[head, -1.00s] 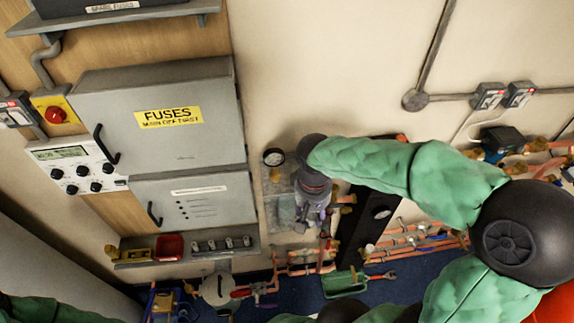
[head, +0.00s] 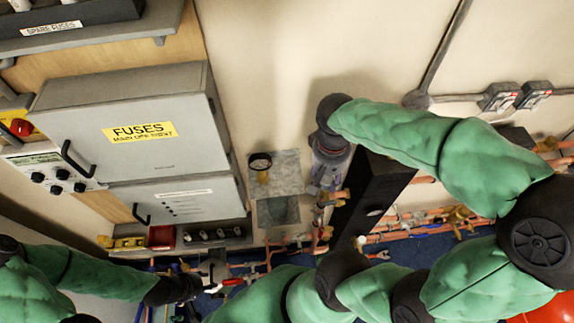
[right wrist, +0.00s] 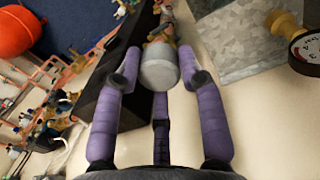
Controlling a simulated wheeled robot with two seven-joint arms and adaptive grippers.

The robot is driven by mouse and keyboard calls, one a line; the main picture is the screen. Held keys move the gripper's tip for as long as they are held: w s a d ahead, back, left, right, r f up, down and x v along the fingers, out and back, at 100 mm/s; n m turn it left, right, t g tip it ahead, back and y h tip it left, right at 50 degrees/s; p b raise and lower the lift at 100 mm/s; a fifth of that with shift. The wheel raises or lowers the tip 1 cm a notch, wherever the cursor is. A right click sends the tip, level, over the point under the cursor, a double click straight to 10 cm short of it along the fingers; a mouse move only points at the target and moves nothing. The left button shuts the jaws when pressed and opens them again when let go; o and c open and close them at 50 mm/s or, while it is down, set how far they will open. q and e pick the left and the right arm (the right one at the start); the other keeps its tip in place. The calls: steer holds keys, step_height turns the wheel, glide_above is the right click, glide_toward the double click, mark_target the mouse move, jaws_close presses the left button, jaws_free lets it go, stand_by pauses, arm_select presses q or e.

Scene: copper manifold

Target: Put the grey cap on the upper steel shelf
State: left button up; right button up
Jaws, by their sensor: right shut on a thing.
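The grey cap (right wrist: 158,74) is between the purple fingers of my right gripper (right wrist: 158,80), which is shut on it. A brass fitting (right wrist: 158,50) is directly beyond the cap; I cannot tell whether they touch. In the head view my right gripper (head: 325,185) points down beside the grey wall plate, and the cap is hidden there. The upper steel shelf (head: 110,37) is at the top left, above the fuse cabinet. My left arm comes in low at the left; its gripper (head: 195,290) is dark and its fingers are unclear.
The fuse cabinet (head: 130,125) stands out below the upper shelf. A lower shelf (head: 185,248) holds a red tray and several small pieces. A gauge (head: 260,161) and black box (head: 370,195) flank my right gripper. Copper pipes run low.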

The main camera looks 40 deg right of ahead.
steer(key=w+a+f+p, duration=0.1)
steer(key=w+f, duration=0.3)
steer(key=w, duration=0.4)
steer(key=p, duration=0.1)
glide_above(292, 177)
steer(key=f, duration=0.4)
steer(key=shift+s+f, duration=0.1)
steer(key=shift+s, duration=0.2)
steer(key=shift+w+f, duration=0.4)
steer(key=shift+f, duration=0.15)
step_height(292, 177, down, 2)
steer(key=shift+f, duration=0.55)
